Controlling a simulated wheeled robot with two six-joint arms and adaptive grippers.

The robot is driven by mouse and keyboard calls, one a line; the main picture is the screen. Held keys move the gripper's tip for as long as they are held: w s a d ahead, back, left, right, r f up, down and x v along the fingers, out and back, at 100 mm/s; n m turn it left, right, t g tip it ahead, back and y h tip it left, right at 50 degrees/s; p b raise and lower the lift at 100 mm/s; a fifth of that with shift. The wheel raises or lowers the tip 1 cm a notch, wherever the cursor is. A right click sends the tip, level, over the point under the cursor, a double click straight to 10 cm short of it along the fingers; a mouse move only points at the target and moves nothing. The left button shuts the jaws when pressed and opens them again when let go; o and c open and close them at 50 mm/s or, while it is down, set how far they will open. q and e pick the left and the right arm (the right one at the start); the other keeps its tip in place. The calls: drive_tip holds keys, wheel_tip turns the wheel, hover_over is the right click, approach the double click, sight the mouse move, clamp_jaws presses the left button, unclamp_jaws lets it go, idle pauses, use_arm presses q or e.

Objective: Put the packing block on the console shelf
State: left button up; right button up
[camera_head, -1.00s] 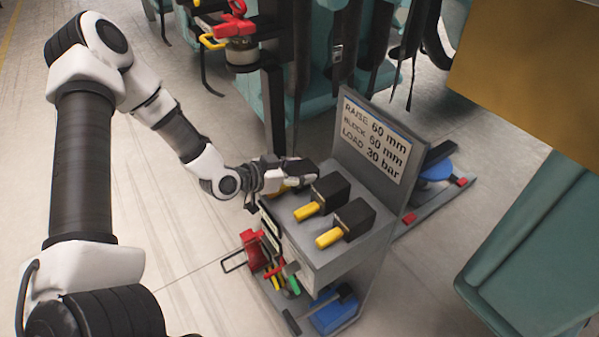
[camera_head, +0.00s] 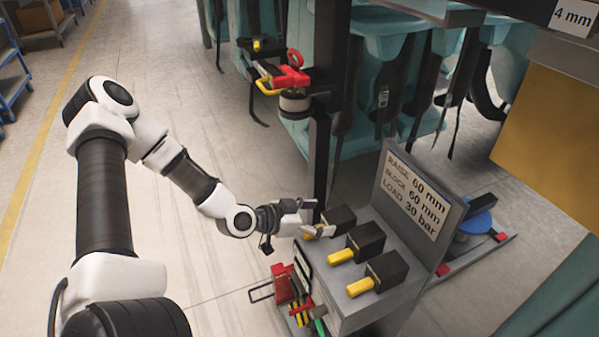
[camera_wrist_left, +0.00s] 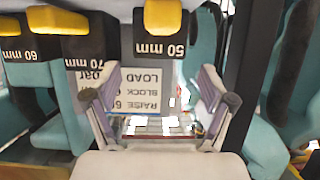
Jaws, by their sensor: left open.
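Three black packing blocks with yellow handles stand in a row on the grey console shelf (camera_head: 345,300): a left one (camera_head: 340,217), a middle one (camera_head: 367,240) and a right one (camera_head: 388,268). My left gripper (camera_head: 316,217) is open and empty at the left block's handle; contact cannot be told. In the left wrist view, the block marked 50 mm (camera_wrist_left: 160,42) is centred beyond my open fingers (camera_wrist_left: 158,97). The blocks marked 70 mm (camera_wrist_left: 88,48) and 60 mm (camera_wrist_left: 28,48) stand to its left. My right gripper is not in view.
A sign (camera_head: 413,193) behind the shelf reads RAISE 60 mm, BLOCK 60 mm, LOAD 30 bar. A dark post (camera_head: 322,150) rises close behind the left block. Teal seats (camera_head: 385,55) stand behind. Red and green tools (camera_head: 298,300) hang on the console's side. Floor at left is clear.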

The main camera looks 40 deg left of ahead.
use_arm(q)
drive_tip(key=p+v, duration=0.7)
drive_tip(key=s+d+f+n+g, duration=0.1)
drive_tip(key=d+f+g, duration=0.1)
drive_tip(key=s+d+f+g, duration=0.2)
drive_tip(key=d+f+g, duration=0.1)
drive_tip(key=s+d+f+n+g, duration=0.1)
drive_tip(key=s+d+f+g, duration=0.1)
drive_tip(key=d, duration=0.1)
drive_tip(key=shift+d+f+n+y, duration=0.15)
drive_tip(key=shift+f+n+y, duration=0.15)
drive_tip(key=shift+y, duration=0.1)
drive_tip(key=s+d+f+n+g+y, duration=0.1)
drive_tip(key=s+d+f+g+y, duration=0.1)
drive_tip(key=s, duration=0.4)
drive_tip(key=s+d+f+n+g+y, duration=0.1)
drive_tip(key=s+d+f+g+y, duration=0.1)
drive_tip(key=s, duration=0.4)
wheel_tip(320, 180, down, 2)
drive_tip(key=shift+s+d+f+g, duration=0.1)
drive_tip(key=shift+s+d+g, duration=0.25)
drive_tip(key=shift+g, duration=0.45)
